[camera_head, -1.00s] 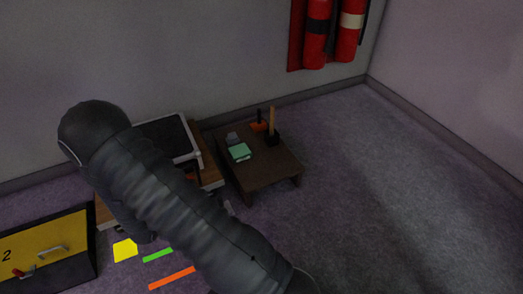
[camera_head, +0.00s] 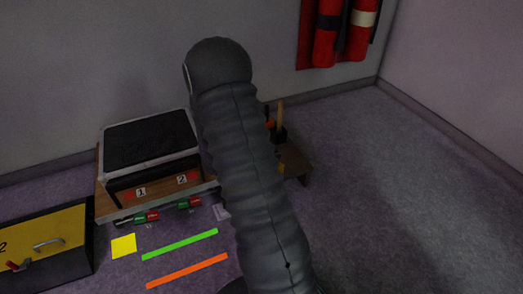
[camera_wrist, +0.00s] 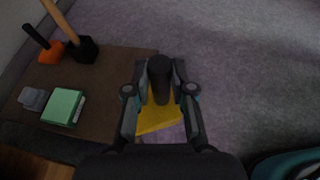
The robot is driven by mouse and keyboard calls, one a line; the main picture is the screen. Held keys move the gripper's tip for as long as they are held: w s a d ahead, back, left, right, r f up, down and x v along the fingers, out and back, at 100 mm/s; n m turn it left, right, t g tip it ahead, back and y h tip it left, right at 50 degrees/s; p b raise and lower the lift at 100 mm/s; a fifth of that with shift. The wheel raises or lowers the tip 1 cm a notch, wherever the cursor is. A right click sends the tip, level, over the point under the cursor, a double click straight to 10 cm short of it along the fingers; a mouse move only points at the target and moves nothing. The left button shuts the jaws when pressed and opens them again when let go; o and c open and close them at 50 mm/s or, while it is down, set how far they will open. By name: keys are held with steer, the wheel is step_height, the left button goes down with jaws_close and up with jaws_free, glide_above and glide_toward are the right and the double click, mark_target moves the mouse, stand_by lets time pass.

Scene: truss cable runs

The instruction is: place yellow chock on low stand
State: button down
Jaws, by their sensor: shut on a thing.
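The yellow chock (camera_wrist: 157,119) shows in the wrist view below and between the fingers of my gripper (camera_wrist: 160,78). The gripper is shut on it, around a dark upright cylinder that seems to be its grip. The low stand (camera_wrist: 110,80) is a small brown table left of the chock in the wrist view. The chock overlaps the stand's right edge in the picture; its height above the stand cannot be told. In the head view my arm covers much of the stand (camera_head: 298,158), and my gripper is hidden behind it.
A green box (camera_wrist: 63,106), a small grey item (camera_wrist: 33,98), a black-headed mallet (camera_wrist: 81,49) and an orange-and-black tool (camera_wrist: 49,51) occupy the stand's left and far parts. A wooden bench with a black-topped box (camera_head: 150,141) stands to the left. Floor right of the stand is clear.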

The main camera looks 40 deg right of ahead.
steer(key=shift+s+d+r+m+g, duration=0.1)
steer(key=shift+s+d+m+g, duration=0.2)
steer(key=shift+s+d, duration=0.35)
steer(key=shift+w+d, duration=0.2)
steer(key=shift+d, duration=0.05)
steer(key=w+d+f+b, duration=0.1)
steer(key=w+f+b, duration=0.1)
steer(key=w+f, duration=0.9)
steer(key=shift+d, duration=0.3)
steer(key=shift+b, duration=0.3)
steer(key=shift+f, duration=0.2)
steer(key=c, duration=1)
jaws_free()
steer(key=shift+r, duration=0.1)
